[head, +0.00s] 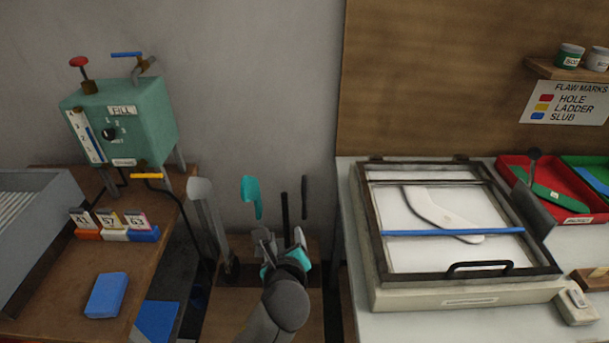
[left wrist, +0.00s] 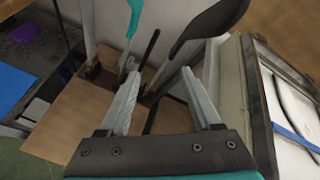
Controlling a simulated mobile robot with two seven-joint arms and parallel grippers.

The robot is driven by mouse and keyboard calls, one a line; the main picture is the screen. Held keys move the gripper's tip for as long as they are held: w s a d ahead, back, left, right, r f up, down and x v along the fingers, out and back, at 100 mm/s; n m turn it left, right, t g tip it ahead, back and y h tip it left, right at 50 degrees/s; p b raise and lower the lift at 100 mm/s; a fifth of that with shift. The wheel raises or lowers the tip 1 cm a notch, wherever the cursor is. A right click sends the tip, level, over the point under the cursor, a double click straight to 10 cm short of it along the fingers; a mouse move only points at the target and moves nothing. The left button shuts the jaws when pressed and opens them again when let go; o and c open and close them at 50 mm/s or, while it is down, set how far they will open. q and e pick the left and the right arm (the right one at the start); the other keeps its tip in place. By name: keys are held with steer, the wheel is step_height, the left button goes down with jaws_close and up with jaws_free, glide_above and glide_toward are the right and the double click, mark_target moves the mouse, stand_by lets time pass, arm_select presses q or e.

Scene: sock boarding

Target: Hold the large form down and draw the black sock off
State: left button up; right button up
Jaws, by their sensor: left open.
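My left gripper (head: 280,243) is open in front of a group of upright forms by the wall. In the left wrist view its jaws (left wrist: 160,73) are apart with nothing between them. A dark foot-shaped form (left wrist: 212,25) stands beyond the right finger; its dark covering may be the black sock, but I cannot tell its edge. In the head view a thin dark upright (head: 304,197) may be this form nearly edge-on. A teal form (head: 251,197) and a large grey form (head: 205,210) stand to the left. My right gripper is not in view.
A light box (head: 470,296) with a hinged frame, a blue bar (head: 452,232) and a white sock shape (head: 440,212) stands right. A red tray (head: 575,212) is beyond. The left bench (head: 60,290) carries a green steam box (head: 125,115) and a blue block (head: 106,295).

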mark_target(305, 196)
arm_select(q)
steer(key=w+d+r+m+p, duration=0.1)
steer(key=r+m, duration=0.1)
steer(key=w+d+r+m+t+p, duration=0.1)
steer(key=r+m, duration=0.1)
steer(key=r, duration=0.1)
steer(key=w+d+r+m+t+p, duration=0.1)
steer(key=d+r+m, duration=0.1)
steer(key=r, duration=0.1)
steer(key=shift+w+r+m+h, duration=0.25)
steer(key=shift+w+m+h, duration=0.1)
steer(key=shift+m+h, duration=0.05)
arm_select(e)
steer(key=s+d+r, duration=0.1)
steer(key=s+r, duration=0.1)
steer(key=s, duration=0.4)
arm_select(q)
steer(key=shift+w+f+b, duration=0.35)
steer(key=shift+w+b, duration=0.05)
steer(key=shift+w, duration=0.05)
steer(key=b+x, duration=0.4)
steer(key=b, duration=0.1)
steer(key=shift+w+f, duration=0.15)
steer(key=shift+w+b, duration=0.6)
steer(key=shift+w, duration=0.1)
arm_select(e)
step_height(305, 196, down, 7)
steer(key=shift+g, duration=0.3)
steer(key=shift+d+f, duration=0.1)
